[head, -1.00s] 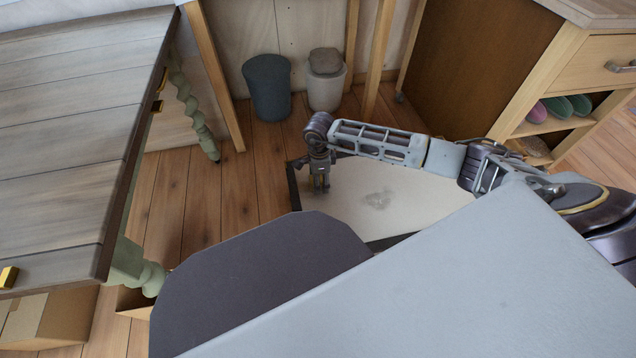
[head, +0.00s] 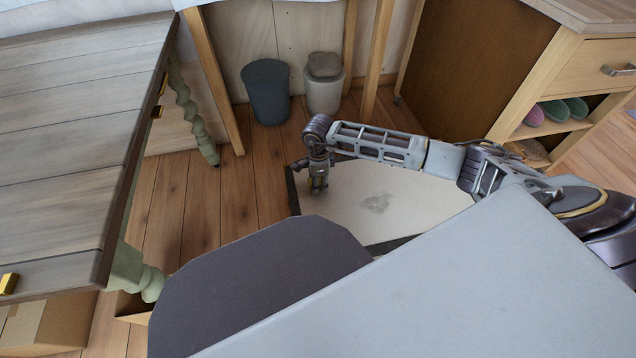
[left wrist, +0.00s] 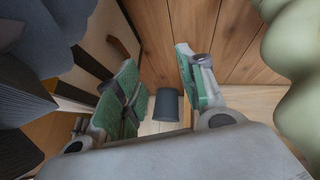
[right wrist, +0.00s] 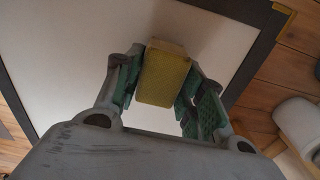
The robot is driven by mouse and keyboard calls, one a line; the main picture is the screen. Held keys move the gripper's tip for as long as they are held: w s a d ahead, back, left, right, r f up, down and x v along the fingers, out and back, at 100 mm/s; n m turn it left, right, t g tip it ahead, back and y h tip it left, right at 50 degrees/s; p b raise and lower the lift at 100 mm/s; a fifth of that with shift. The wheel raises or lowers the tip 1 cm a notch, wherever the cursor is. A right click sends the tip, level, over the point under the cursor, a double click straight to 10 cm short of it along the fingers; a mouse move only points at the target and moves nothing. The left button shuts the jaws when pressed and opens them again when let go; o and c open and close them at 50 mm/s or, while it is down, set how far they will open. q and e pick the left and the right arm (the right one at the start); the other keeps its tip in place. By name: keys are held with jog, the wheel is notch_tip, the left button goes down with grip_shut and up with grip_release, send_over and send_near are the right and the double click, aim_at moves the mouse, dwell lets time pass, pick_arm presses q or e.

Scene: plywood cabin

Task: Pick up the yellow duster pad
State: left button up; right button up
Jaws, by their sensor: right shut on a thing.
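The yellow duster pad (right wrist: 165,78) shows in the right wrist view as a small yellow block with a paler tan end. It is between the fingers of my right gripper (right wrist: 163,90), which is shut on it. In the head view my right gripper (head: 319,187) points down at the left part of a whiteboard (head: 400,205) with a dark frame, low down near the floor. The pad cannot be made out there. My left gripper (left wrist: 158,88) shows only in the left wrist view. Its green-padded fingers are wide apart, with nothing between them.
A wooden table (head: 75,125) with green twisted legs stands at the left. A dark bin (head: 267,92) and a pale lidded bin (head: 324,85) stand by the back wall. A wooden cabinet (head: 580,70) with shoes is at right. Plank floor (head: 195,205) is bare beside the whiteboard.

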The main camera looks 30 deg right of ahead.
jog(key=shift+r, duration=0.6)
pick_arm(q)
jog(key=shift+m+g+y, duration=0.3)
jog(key=shift+g+y, duration=0.1)
jog(key=shift+g, duration=0.2)
jog(key=shift+s+a+r+p, duration=0.15)
jog(key=shift+r+p, duration=0.35)
jog(key=shift+r, duration=0.45)
jog(key=shift+a+r+p, duration=0.2)
jog(key=shift+r+p, duration=0.35)
jog(key=shift+r, duration=0.45)
jog(key=shift+s+a+r+p, duration=0.15)
jog(key=shift+r+p, duration=0.35)
jog(key=shift+r, duration=0.45)
pick_arm(e)
jog(key=shift+r, duration=3.95)
pick_arm(q)
jog(key=shift+w, duration=0.15)
